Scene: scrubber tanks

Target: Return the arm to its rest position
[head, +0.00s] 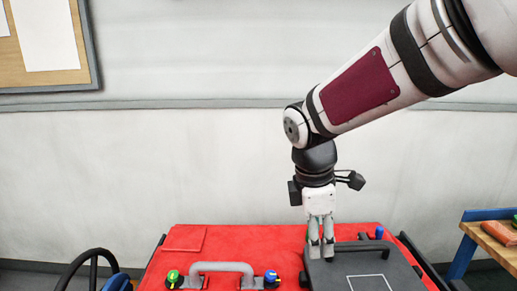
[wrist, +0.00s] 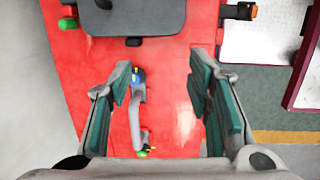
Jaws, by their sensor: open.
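My arm reaches in from the upper right in the head view, bent at the elbow, with my gripper (head: 321,249) pointing down over the red machine top (head: 245,240). In the wrist view my gripper (wrist: 160,80) is open, its teal-padded fingers apart, with nothing but red surface seen between them and part of a grey handle (wrist: 135,120) near the left finger. In the head view the fingers overlap the left edge of a dark lid (head: 365,272). I cannot tell how high above it they are.
The grey handle (head: 222,267) stands left of my gripper, between a green knob (head: 172,276) and a blue knob (head: 271,276). Another blue knob (head: 379,233) is behind the lid. A wooden bench (head: 490,240) stands at right. The space above the machine's left side is clear.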

